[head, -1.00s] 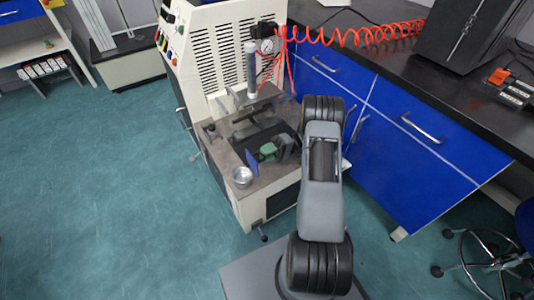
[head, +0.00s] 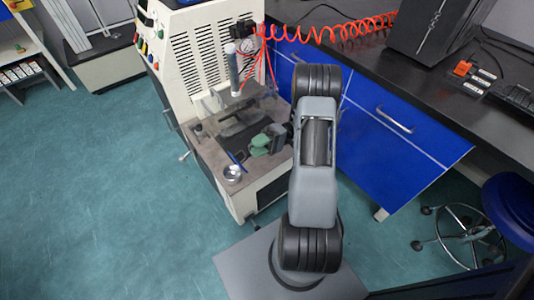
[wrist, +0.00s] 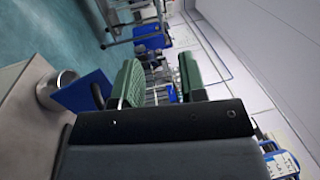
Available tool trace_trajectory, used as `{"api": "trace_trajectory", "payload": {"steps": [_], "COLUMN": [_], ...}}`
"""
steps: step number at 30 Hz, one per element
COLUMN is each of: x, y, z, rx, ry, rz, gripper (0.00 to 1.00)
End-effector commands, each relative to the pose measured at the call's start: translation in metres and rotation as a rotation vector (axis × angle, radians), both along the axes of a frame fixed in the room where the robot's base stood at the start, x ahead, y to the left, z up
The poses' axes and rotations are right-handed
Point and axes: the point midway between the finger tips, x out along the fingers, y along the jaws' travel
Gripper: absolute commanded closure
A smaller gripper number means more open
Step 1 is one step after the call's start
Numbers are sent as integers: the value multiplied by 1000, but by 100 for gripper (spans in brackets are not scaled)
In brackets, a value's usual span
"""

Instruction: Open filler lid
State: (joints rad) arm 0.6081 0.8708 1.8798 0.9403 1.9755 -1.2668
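The off-white rheometer (head: 197,45) stands at the upper middle of the head view. A grey upright cylinder with a pale top (head: 233,70) stands over its work deck; I cannot tell for sure which part is the filler lid. My gripper (head: 261,145), with green finger pads, is above the deck, below and right of the cylinder and apart from it. In the wrist view my gripper (wrist: 160,82) has its two green pads wide apart with nothing held between them. The cylinder is not recognisable in the wrist view.
A metal cup (head: 232,173) sits on the deck's front corner, also in the wrist view (wrist: 58,84), beside a thin blue plate (wrist: 82,93). A coiled red hose (head: 340,27) runs to the dark bench (head: 460,110) over blue cabinets (head: 395,133). Floor at left is open.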

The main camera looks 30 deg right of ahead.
Motion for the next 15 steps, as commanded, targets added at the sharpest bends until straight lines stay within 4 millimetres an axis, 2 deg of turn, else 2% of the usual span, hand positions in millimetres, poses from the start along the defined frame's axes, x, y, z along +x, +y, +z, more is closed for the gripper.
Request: {"api": "trace_trajectory", "payload": {"steps": [1,6,15], "x": [-11,-42,-73], "y": [2,8,13], "z": [7,20,31], "rx": [2,1,1], "ry": [5,3,2], "rz": [-2,-1,-1], "gripper": [61,61,61]}}
